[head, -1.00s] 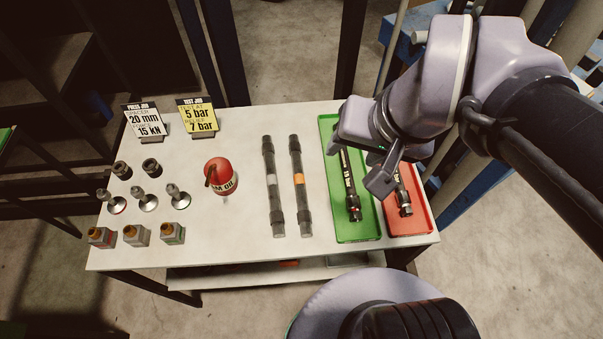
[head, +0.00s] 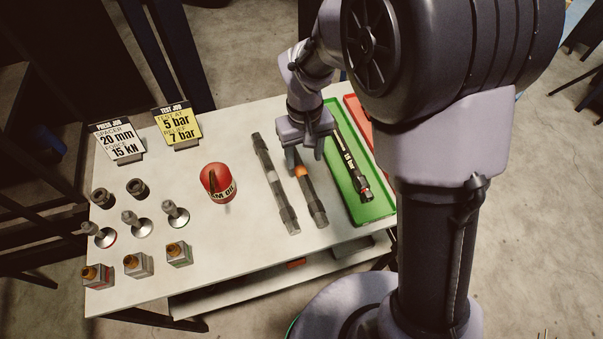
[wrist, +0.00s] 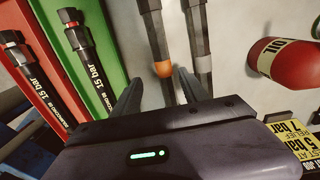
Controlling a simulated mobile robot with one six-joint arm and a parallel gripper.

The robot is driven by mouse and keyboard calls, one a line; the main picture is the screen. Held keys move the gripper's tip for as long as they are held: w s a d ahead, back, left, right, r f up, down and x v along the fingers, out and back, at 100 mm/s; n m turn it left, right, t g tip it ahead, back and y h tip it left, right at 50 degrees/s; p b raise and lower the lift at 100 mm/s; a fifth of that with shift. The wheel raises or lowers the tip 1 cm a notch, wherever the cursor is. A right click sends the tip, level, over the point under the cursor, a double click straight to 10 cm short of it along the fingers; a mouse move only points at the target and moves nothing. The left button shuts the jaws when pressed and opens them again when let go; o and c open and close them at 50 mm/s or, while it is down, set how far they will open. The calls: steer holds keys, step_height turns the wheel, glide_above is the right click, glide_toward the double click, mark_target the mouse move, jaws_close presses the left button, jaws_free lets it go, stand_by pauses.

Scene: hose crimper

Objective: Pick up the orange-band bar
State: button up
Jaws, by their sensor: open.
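The orange-band bar (head: 314,199) is a dark bar with an orange ring around its middle, lying on the white table. My gripper (head: 305,163) is over its orange band in the head view and hides its far part. In the wrist view the orange band (wrist: 163,69) shows between the two fingers of my open gripper (wrist: 158,88). Nothing is held. Whether the fingers touch the bar or hang above it, I cannot tell. A similar bar with a grey band (head: 271,178) lies just to its left in the head view.
A green tray (head: 374,211) holding a 15 bar hose (head: 352,162) is close on the right. A red tray (head: 356,105) is beyond it, partly hidden. A red oil can (head: 217,183), small fittings and two job cards (head: 178,125) stand to the left.

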mark_target(301, 170)
steer(key=f+b, duration=0.2)
steer(key=f, duration=0.1)
steer(key=f+b, duration=0.1)
steer(key=f, duration=0.1)
steer(key=shift+s+a+f, duration=0.15)
steer(key=shift+s+a, duration=0.05)
steer(key=shift+a, duration=0.15)
steer(key=shift+c, duration=0.4)
jaws_close()
steer(key=shift+r, duration=0.2)
stand_by(0.3)
